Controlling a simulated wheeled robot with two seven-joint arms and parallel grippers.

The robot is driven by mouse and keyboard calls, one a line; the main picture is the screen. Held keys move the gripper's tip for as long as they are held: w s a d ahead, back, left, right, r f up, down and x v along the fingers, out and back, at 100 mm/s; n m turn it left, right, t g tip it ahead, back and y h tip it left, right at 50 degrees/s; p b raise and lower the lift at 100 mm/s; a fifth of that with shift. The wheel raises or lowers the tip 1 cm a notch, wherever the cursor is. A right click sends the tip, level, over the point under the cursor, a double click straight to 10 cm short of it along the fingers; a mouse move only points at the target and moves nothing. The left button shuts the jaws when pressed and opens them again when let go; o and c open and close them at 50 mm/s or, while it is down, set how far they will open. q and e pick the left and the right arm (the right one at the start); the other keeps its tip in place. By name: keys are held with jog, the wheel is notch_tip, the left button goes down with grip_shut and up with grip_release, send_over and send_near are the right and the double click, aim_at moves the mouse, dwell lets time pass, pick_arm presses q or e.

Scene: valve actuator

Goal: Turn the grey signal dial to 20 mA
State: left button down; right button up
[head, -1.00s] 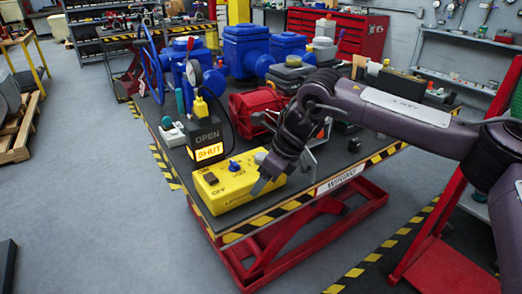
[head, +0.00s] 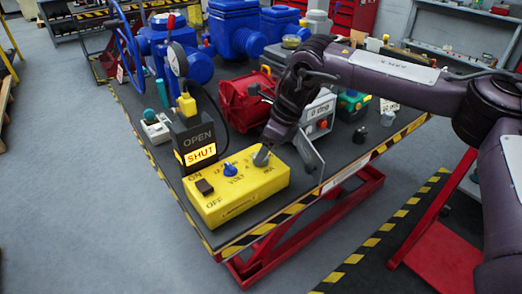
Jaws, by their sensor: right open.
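The yellow box (head: 238,198) sits on the near end of the table, with a dark ON/OFF switch (head: 204,187) and a blue knob (head: 229,170) on top. The grey signal dial (head: 261,159) is at the box's far right corner, with printed marks beside it too small to read surely. My right gripper (head: 272,146) is open and points down just above and beside the dial. Its fingers partly hide that corner, and I cannot tell whether they touch the dial. My left gripper is out of view.
A black indicator box (head: 194,138) lit SHUT stands behind the yellow box. A red motor housing (head: 242,101) and a grey meter (head: 321,112) are close behind my right gripper. Blue valve bodies (head: 233,27) stand farther back. The table's striped front edge is clear.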

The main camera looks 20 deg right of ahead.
jog(key=shift+x, duration=1.25)
jog(key=shift+w+f, duration=0.15)
jog(key=shift+f, duration=0.1)
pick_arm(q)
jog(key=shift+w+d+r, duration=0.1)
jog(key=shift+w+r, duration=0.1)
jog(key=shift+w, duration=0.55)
pick_arm(e)
jog(key=c, duration=1)
